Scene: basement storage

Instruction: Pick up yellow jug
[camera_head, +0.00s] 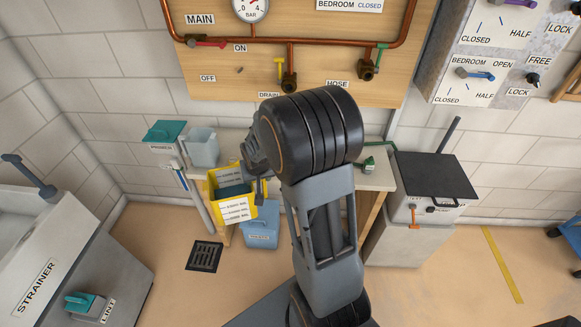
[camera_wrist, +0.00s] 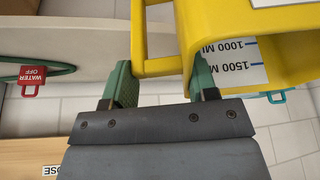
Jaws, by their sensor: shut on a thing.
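In the head view my gripper (camera_head: 259,187) is at the jug's right side, partly hidden by my arm.
A blue bucket (camera_head: 261,236) stands on the floor below the jug, near a dark drain grate (camera_head: 204,256). A pale blue container (camera_head: 203,148) is behind the jug. A black-lidded box (camera_head: 436,176) stands right of the bench. Copper pipes with valves run along the wall board (camera_head: 345,55).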

